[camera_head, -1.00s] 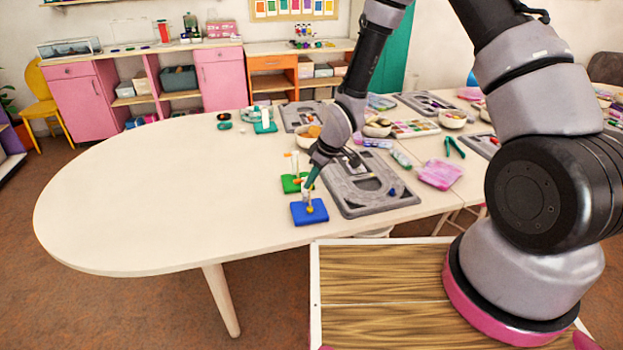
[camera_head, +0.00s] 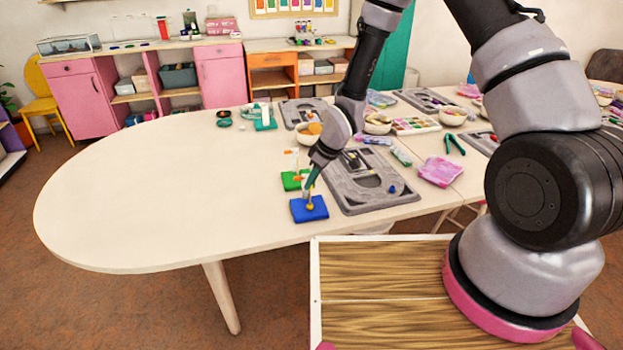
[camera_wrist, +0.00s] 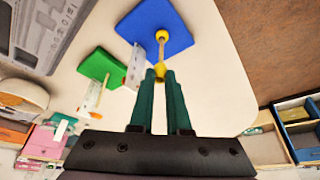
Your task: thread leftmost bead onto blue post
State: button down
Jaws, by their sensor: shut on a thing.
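The blue post is a thin wooden rod on a blue square base (camera_head: 297,211); the base also shows in the wrist view (camera_wrist: 178,22). A yellowish bead or collar (camera_wrist: 162,36) sits at the rod's foot. My gripper (camera_wrist: 159,78) points down over this base, its teal fingers shut on a yellow bead (camera_wrist: 159,71). The held bead lines up with the rod's upper end; I cannot tell whether it is around the rod or just above it. In the head view my gripper (camera_head: 309,188) hides much of the rod.
A green base (camera_wrist: 97,62) with a post and an orange bead (camera_wrist: 95,95) stands close by. A grey moulded tray (camera_head: 395,203) lies to the right in the head view. Bowls and craft items fill the table farther right; its left part (camera_head: 150,200) is bare.

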jog(key=shift+f, duration=0.6)
jog(key=c, duration=0.8)
grip_release()
jog(key=v, duration=1)
jog(key=shift+d+r, duration=0.2)
jog(key=shift+r, duration=0.1)
